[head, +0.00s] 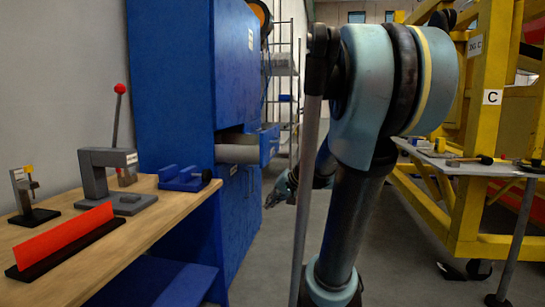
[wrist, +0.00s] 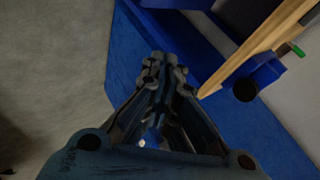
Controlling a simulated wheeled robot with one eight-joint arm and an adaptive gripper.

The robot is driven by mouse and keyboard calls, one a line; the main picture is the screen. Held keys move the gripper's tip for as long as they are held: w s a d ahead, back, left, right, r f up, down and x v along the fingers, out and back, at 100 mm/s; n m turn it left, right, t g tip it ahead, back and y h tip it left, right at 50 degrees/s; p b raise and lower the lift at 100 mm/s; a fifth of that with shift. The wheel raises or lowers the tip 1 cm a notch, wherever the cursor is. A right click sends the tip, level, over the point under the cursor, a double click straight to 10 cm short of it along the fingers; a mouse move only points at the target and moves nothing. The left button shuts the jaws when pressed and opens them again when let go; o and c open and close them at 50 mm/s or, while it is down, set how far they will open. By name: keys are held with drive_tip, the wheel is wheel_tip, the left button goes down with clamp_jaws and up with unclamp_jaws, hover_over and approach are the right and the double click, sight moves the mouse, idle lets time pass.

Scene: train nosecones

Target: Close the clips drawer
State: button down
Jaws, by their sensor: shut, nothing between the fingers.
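A blue cabinet (head: 172,80) stands left of centre in the head view. One of its drawers (head: 268,146) is pulled out, with its grey side showing and its blue front facing right. I cannot read a label on it, so I cannot tell from lettering that it is the clips drawer. My gripper (head: 269,203) is below and close to the open drawer's front, partly hidden by my arm. In the wrist view my gripper (wrist: 167,58) is shut and empty, with blue cabinet surfaces beyond it. I cannot tell whether it touches the cabinet.
A wooden workbench (head: 80,255) at the left holds a grey press (head: 105,172), a blue vise (head: 184,178) and a red strip (head: 62,241). A yellow frame (head: 470,200) and a grey side table (head: 470,166) stand at the right. Floor between is clear.

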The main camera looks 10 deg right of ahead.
drive_tip(key=w+d+r+m+t+y, duration=0.1)
drive_tip(key=w+d+r+m+t, duration=0.15)
drive_tip(key=w, duration=0.55)
drive_tip(key=w+d+r+m+t+y, duration=0.15)
drive_tip(key=w+r, duration=0.25)
drive_tip(key=w, duration=0.4)
drive_tip(key=w+d+r+m+t, duration=0.2)
drive_tip(key=w+d+m+t, duration=0.1)
drive_tip(key=w+d, duration=0.3)
drive_tip(key=w+d+r+m+t, duration=0.1)
drive_tip(key=w+d+m+t, duration=0.2)
drive_tip(key=w, duration=0.5)
approach(267, 151)
drive_tip(key=w+d, duration=0.1)
drive_tip(key=w, duration=0.1)
drive_tip(key=shift+w+a+r+n+h, duration=0.1)
drive_tip(key=shift+w+a+r+n, duration=0.05)
drive_tip(key=shift+a, duration=0.45)
drive_tip(key=shift+w+a+r+n+h, duration=0.1)
drive_tip(key=shift+w+a+r+h, duration=0.1)
drive_tip(key=shift+a, duration=0.4)
drive_tip(key=shift+w+a+r+n+h, duration=0.1)
drive_tip(key=shift+a+r+n, duration=0.05)
drive_tip(key=shift+a, duration=0.45)
